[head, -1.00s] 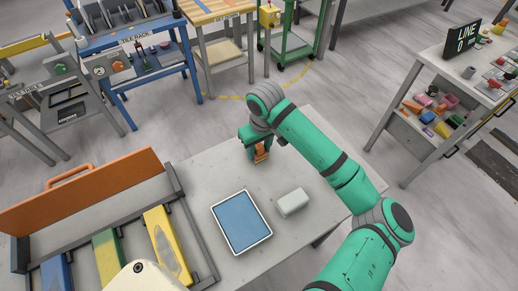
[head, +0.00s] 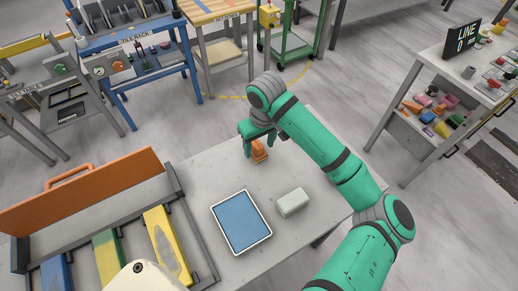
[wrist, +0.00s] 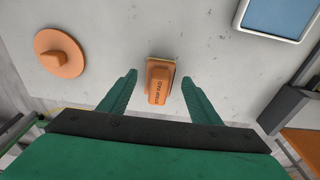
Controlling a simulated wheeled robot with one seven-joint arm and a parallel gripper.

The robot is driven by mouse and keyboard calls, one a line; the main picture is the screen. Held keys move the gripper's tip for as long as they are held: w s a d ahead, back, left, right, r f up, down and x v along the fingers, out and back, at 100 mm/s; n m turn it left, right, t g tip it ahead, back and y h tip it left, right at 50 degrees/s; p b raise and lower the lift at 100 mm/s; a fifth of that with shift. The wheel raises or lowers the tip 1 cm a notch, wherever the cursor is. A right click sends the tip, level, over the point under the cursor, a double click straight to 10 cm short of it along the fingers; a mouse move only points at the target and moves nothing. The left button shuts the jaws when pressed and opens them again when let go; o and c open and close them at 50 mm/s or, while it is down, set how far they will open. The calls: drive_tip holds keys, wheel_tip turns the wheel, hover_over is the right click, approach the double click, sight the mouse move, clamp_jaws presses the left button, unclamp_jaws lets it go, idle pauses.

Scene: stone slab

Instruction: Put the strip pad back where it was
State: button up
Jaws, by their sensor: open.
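The strip pad (wrist: 158,84) is an orange block with "STRIP PAD" lettering, seen in the wrist view on the grey stone slab (wrist: 190,25). It also shows in the head view as a small orange piece (head: 259,151) near the slab's far edge. My gripper (wrist: 158,82) is open, with one green finger on each side of the pad and a gap on both sides. In the head view my gripper (head: 260,145) is over the pad's end of the slab. The pad appears to rest on the slab; its underside is hidden.
A round orange knobbed piece (wrist: 60,54) lies left of the pad in the wrist view. A blue-topped tray (head: 241,222) and a pale block (head: 293,202) sit nearer on the slab. A rack with coloured bars (head: 168,246) and an orange-handled panel (head: 85,190) stands left.

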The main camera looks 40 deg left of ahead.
sight(261, 156)
wheel_tip(261, 156, up, 9)
drive_tip(key=d, duration=0.1)
drive_tip(key=shift+s+r, duration=0.2)
idle(0.5)
